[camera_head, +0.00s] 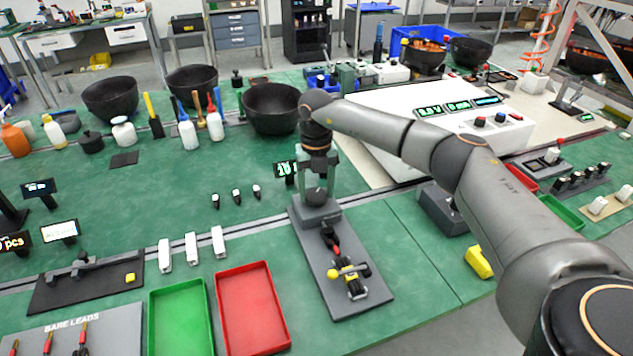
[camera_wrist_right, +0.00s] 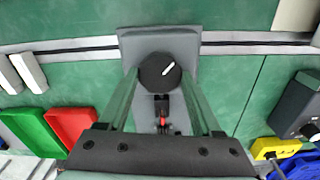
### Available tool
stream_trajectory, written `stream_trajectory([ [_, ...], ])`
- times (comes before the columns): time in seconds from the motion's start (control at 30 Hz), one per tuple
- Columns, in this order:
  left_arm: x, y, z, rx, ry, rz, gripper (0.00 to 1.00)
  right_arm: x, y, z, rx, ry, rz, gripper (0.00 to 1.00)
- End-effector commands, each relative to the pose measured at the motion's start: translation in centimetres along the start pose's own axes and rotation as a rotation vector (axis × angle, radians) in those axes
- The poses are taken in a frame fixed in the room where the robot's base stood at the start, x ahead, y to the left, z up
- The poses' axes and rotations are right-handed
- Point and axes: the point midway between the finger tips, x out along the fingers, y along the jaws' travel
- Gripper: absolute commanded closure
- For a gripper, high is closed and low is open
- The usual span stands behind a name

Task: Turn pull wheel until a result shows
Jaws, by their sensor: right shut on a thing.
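The pull tester is a long grey plate (camera_head: 345,270) with a raised block (camera_wrist_right: 187,45) at its far end. On the block sits the pull wheel, a dark round knob (camera_wrist_right: 159,71) with a white pointer line towards the upper right. It also shows in the head view (camera_head: 316,196), beneath my right gripper. My right gripper (camera_head: 318,184) points down with its two fingers on either side of the wheel, shut on it. A small black display (camera_head: 284,170) behind the tester shows green characters, partly hidden by the gripper. My left gripper is not in view.
A clamp with a yellow ball knob (camera_head: 333,273) sits on the plate's near end. Green (camera_head: 180,318) and red (camera_head: 252,308) trays lie to the left. A grey block (camera_head: 443,209) and a yellow piece (camera_head: 479,261) stand to the right. A rail runs behind the trays.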

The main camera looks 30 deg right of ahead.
Motion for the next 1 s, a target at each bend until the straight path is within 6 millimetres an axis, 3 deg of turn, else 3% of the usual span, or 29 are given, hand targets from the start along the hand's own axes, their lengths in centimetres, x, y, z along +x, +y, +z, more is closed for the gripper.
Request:
stream_trajectory([
  [0.6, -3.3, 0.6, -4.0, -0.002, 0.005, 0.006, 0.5, -0.5, 0.1, 0.2, 0.58, -0.005, 0.003, 0.9],
  [1.0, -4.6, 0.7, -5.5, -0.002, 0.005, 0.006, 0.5, -0.4, 0.1, 0.3, 0.85, -0.007, 0.003, 0.9],
])
